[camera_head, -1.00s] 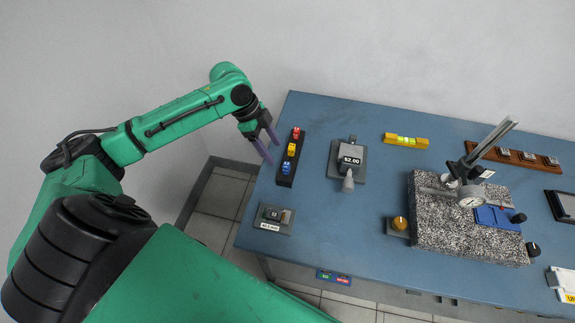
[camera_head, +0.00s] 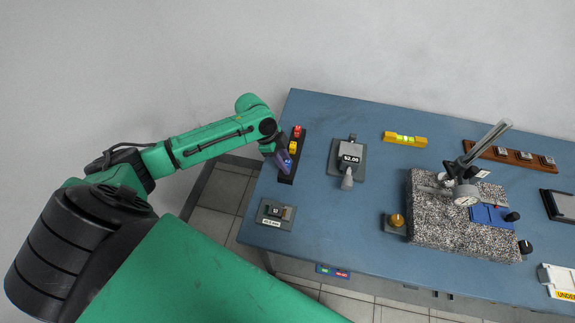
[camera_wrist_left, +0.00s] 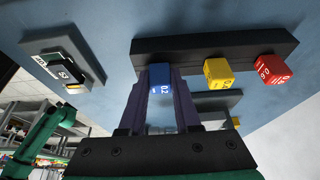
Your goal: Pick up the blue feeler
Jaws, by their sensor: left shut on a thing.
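The blue feeler (camera_wrist_left: 161,82), marked 0.2, sits at one end of a dark rack (camera_wrist_left: 190,46). In the head view the blue feeler (camera_head: 287,164) is partly covered by my left gripper (camera_head: 285,160). My left gripper also shows in the wrist view (camera_wrist_left: 160,92), its purple fingers on either side of the blue feeler and shut on it. The feeler is still at the rack; whether it is lifted at all I cannot tell. A yellow feeler (camera_wrist_left: 217,71) and a red feeler (camera_wrist_left: 271,68) stand in the same rack. My right gripper is not in view.
On the blue table, a small grey block with a label (camera_head: 276,213) lies in front of the rack. A grey gauge stand (camera_head: 348,158) is to its right. A yellow level (camera_head: 405,139) and a speckled granite plate (camera_head: 430,235) with a dial gauge are farther right.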

